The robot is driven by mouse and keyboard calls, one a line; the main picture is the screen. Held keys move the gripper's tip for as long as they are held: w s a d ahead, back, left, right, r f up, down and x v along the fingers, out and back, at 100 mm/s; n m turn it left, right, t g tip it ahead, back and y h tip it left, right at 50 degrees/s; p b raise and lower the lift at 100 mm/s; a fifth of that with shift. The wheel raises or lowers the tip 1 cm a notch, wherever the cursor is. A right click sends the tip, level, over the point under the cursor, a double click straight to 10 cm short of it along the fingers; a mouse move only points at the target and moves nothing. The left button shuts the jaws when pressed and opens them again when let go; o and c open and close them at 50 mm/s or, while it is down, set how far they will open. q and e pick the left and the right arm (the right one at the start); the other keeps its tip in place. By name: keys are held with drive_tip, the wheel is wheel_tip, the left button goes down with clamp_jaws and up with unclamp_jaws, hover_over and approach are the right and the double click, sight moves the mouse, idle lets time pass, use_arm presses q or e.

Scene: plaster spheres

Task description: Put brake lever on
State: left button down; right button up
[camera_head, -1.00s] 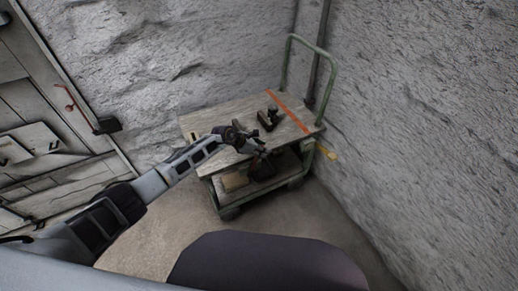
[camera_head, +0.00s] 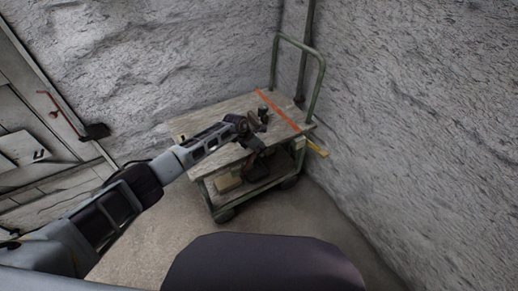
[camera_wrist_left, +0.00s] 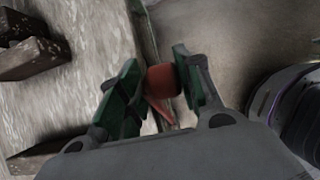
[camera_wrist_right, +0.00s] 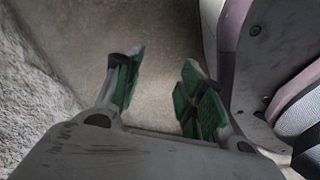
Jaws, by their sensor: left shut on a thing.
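A red-orange piece like a lever grip (camera_wrist_left: 162,82) shows in the left wrist view, at the edge of the cart top. I cannot tell whether it is the brake lever or how it joins the cart. My left gripper (camera_wrist_left: 155,65) is shut on it, with green pads on either side. In the head view the left gripper (camera_head: 256,143) is at the cart's near edge and hides the piece. A yellow handle (camera_head: 317,150) sticks out from the cart's right side. My right gripper (camera_wrist_right: 163,65) is open and empty over bare floor.
The cart (camera_head: 195,122) has a wooden top, an orange stripe (camera_head: 278,110) and a green push frame (camera_head: 319,85). Dark metal parts (camera_head: 263,114) lie on top. Rough walls stand close behind and right. Floor in front is free.

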use_arm(q)
drive_tip(key=c, duration=1.1)
unclamp_jaws()
drive_tip(key=shift+s+d+f, duration=0.3)
drive_tip(key=shift+s+d, duration=0.05)
drive_tip(key=shift+d, duration=0.2)
drive_tip(key=shift+w+r, duration=0.1)
drive_tip(key=shift+w+a+r, duration=0.1)
drive_tip(key=shift+w+a, duration=0.05)
drive_tip(key=shift+a, duration=0.15)
drive_tip(key=shift+v, duration=5.95)
